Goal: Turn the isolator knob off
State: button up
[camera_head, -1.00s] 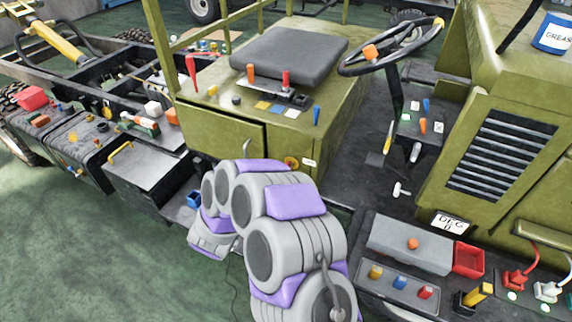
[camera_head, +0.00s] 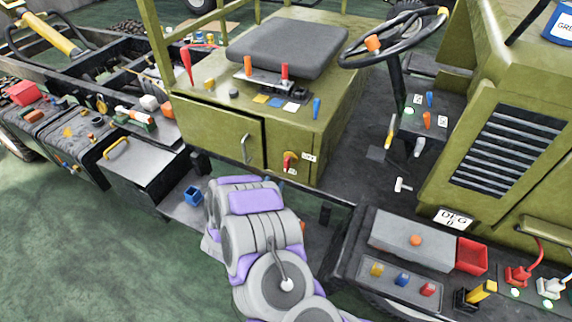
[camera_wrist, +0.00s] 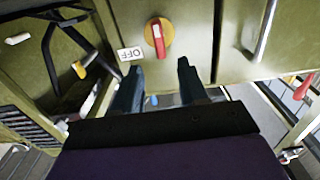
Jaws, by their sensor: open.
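The isolator knob is a red handle on a round yellow disc (camera_wrist: 169,31), on the olive panel below the seat. In the wrist view the red handle (camera_wrist: 158,42) runs roughly up and down the picture. An upside-down OFF label (camera_wrist: 131,53) is beside it at lower left. My gripper (camera_wrist: 160,64) is open and empty, its two dark fingers apart, just below the knob in that view. No contact with the knob shows. The head view shows the knob (camera_head: 289,162) clear of my grey and purple arm; my fingers are hidden there.
A metal door handle (camera_wrist: 265,30) stands out to the right of the knob in the wrist view. In the head view are the seat (camera_head: 287,50), steering wheel (camera_head: 392,42), a small blue box (camera_head: 193,196) and a switch panel (camera_head: 402,280). Floor beside the seat box is mostly clear.

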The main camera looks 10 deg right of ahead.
aim_at(285, 166)
jog(key=b+x, duration=0.1)
jog(key=x, duration=1)
jog(key=shift+w+b, duration=0.15)
jog(key=shift+b, duration=0.15)
jog(key=shift+c, duration=0.4)
grip_shut()
